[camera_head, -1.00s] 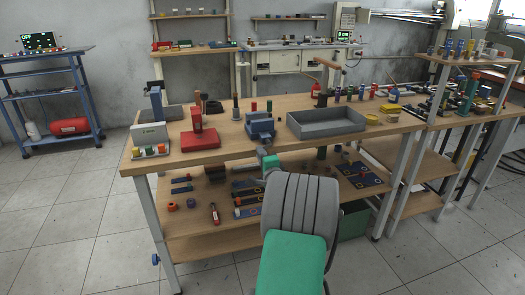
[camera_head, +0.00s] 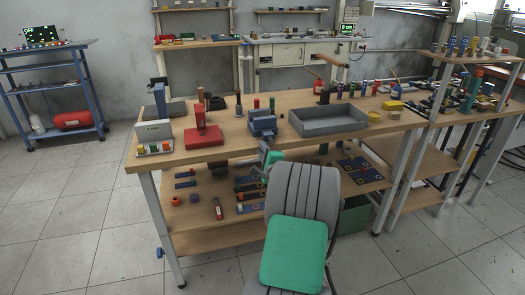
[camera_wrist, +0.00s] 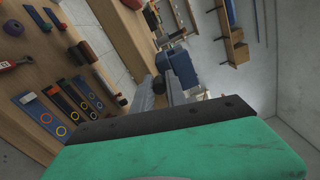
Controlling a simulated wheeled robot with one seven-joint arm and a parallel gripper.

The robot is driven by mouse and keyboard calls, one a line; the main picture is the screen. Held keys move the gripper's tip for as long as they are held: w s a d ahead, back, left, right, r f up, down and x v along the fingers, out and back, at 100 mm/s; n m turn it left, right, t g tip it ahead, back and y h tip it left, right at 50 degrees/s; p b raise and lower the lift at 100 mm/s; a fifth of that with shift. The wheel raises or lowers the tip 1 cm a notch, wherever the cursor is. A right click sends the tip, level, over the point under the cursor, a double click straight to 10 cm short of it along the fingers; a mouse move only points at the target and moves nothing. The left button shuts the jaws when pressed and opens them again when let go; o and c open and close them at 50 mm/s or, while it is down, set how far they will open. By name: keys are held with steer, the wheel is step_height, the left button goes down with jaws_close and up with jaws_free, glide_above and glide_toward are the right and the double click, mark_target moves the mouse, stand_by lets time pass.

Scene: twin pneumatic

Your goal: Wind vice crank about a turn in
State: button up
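The blue vice (camera_head: 262,124) stands near the front edge of the wooden bench, between a red device and a grey tray. In the wrist view the vice (camera_wrist: 184,68) is beyond the finger ends, a little right of the middle. My gripper (camera_head: 264,148) is at the bench's front edge, just below the vice, with a green part behind it. In the wrist view the grey fingers of my gripper (camera_wrist: 162,88) point at the vice from close by. I cannot make out the crank; it may be hidden between or behind the fingers. Whether the fingers grip it does not show.
The red device (camera_head: 203,137) and a white box (camera_head: 152,131) stand to the left. The grey tray (camera_head: 328,120) stands close on the right. A lower shelf (camera_head: 205,238) holds several blue strips and small parts. Bare floor (camera_head: 75,220) lies at left.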

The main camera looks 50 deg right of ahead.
steer(key=o, duration=0.3)
steer(key=shift+s+d+f, duration=0.1)
steer(key=shift+f, duration=0.05)
steer(key=shift+o, duration=0.6)
steer(key=v, duration=0.7)
steer(key=shift+s+a, duration=0.3)
